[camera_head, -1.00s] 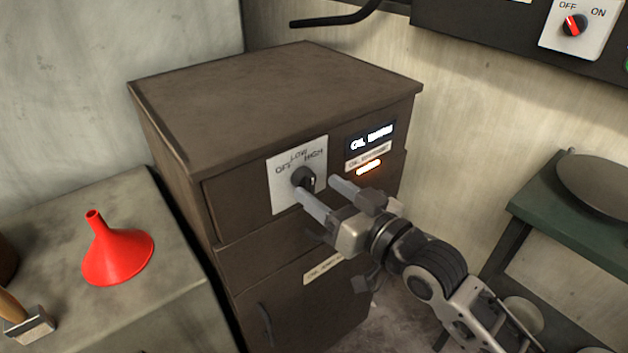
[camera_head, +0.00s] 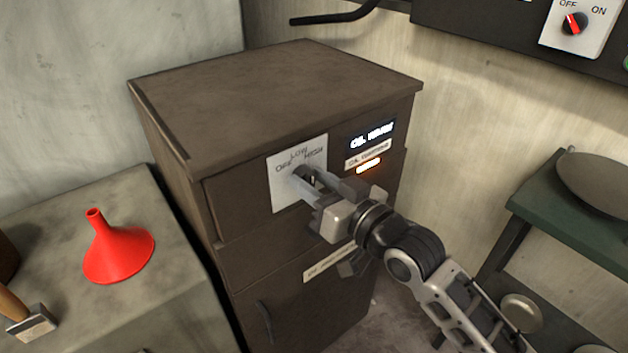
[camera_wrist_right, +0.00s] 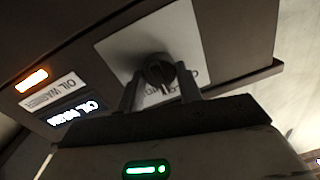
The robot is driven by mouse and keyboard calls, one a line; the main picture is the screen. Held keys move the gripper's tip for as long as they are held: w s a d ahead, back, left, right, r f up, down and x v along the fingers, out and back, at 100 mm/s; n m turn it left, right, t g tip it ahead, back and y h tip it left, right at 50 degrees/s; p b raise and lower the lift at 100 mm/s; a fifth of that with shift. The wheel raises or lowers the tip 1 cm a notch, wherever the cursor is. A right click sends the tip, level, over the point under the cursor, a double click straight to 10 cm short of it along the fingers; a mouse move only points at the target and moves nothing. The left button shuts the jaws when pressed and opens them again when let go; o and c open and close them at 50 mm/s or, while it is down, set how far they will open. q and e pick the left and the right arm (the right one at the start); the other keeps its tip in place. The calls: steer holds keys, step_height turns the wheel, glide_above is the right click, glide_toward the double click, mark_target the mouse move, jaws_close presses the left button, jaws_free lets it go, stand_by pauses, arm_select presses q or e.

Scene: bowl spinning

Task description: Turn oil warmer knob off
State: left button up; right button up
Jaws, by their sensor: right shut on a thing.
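The oil warmer is a dark brown cabinet (camera_head: 270,105) in the middle of the head view. On its front is a white plate (camera_head: 284,190) marked OFF, LOW and HIGH, with a black knob (camera_head: 308,172). My right gripper (camera_head: 311,180) is at the plate, its two fingers shut on the knob. In the right wrist view the knob (camera_wrist_right: 157,70) sits between the two fingertips (camera_wrist_right: 157,82). The fingers hide part of the knob, so its pointer setting is hard to tell. My left gripper is not in view.
A lit orange indicator (camera_head: 369,166) and an oil warmer display (camera_head: 372,135) are right of the plate. A red funnel (camera_head: 115,250) stands on the grey counter at left. A green table (camera_head: 535,205) stands at right. A separate OFF/ON switch (camera_head: 574,24) is on the wall.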

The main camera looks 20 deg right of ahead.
steer(key=shift+r+n+p, duration=0.15)
steer(key=shift+n+p, duration=1.15)
steer(key=n+p, duration=0.3)
steer(key=n, duration=0.1)
steer(key=shift+a+h, duration=0.1)
steer(key=shift+h, duration=0.2)
steer(key=shift+n+p, duration=0.3)
steer(key=shift+n, duration=0.2)
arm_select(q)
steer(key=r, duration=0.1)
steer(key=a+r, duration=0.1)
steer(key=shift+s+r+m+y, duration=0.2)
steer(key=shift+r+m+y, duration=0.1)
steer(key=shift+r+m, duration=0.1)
arm_select(e)
steer(key=shift+n, duration=0.5)
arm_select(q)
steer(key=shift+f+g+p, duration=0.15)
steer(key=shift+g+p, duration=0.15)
arm_select(e)
steer(key=o, duration=1)
